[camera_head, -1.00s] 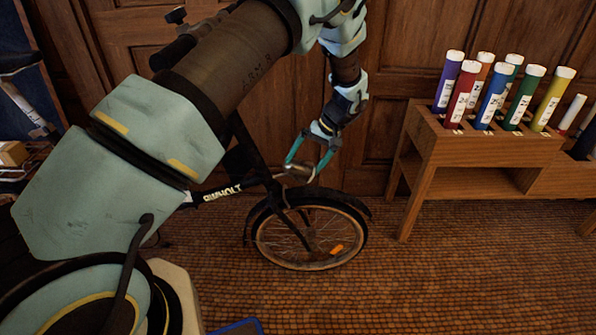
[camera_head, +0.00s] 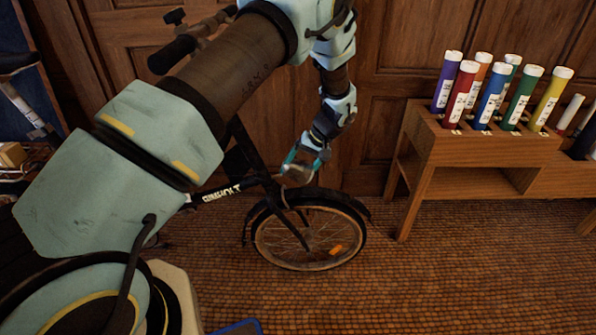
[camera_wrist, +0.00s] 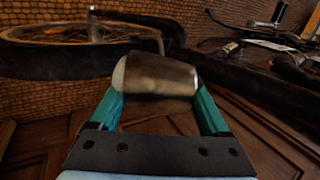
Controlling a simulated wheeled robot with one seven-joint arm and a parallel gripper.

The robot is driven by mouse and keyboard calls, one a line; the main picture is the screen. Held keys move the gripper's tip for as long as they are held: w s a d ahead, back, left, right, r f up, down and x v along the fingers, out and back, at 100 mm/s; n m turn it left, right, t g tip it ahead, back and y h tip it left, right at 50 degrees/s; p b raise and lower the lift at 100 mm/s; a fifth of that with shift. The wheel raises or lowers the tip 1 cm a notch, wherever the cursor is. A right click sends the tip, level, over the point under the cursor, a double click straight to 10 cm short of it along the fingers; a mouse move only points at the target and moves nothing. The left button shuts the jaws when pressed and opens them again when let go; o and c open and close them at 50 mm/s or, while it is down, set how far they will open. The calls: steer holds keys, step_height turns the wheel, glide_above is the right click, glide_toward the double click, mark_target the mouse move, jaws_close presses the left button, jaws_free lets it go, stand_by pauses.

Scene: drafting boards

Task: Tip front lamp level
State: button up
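The front lamp (camera_head: 298,175) is a small silvery barrel on the bicycle (camera_head: 213,193), just above the front wheel (camera_head: 310,235). It also shows large in the wrist view (camera_wrist: 160,76), slightly blurred, with a pale end at left. My gripper (camera_head: 304,162) reaches down from above. Its two teal fingers lie against opposite sides of the lamp and look shut on it. The fingertips are partly hidden behind the lamp in the wrist view. The lamp's exact tilt is hard to tell.
A wooden rack (camera_head: 480,150) with several coloured tubes stands to the right. A panelled wooden wall (camera_head: 380,110) is close behind the bicycle. The woven floor (camera_head: 430,275) in front of the rack is clear.

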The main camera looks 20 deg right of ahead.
steer(key=shift+s+d+f, duration=0.1)
steer(key=shift+s+d, duration=0.15)
steer(key=shift+d, duration=0.1)
jaws_close()
steer(key=shift+w+a+r+g+h+p, duration=0.15)
steer(key=shift+a+r+g+h+p, duration=0.1)
steer(key=shift+r+g+h+p, duration=0.45)
steer(key=h, duration=0.1)
steer(key=h+p, duration=0.1)
steer(key=h, duration=0.1)
steer(key=shift+w+a+r+g+p, duration=0.1)
steer(key=shift+a+r+g+p, duration=0.1)
steer(key=shift+g+p, duration=0.15)
steer(key=shift+h, duration=0.3)
steer(key=shift+d, duration=0.1)
steer(key=o, duration=0.7)
jaws_free()
step_height(320, 180, up, 11)
steer(key=shift+f, duration=0.1)
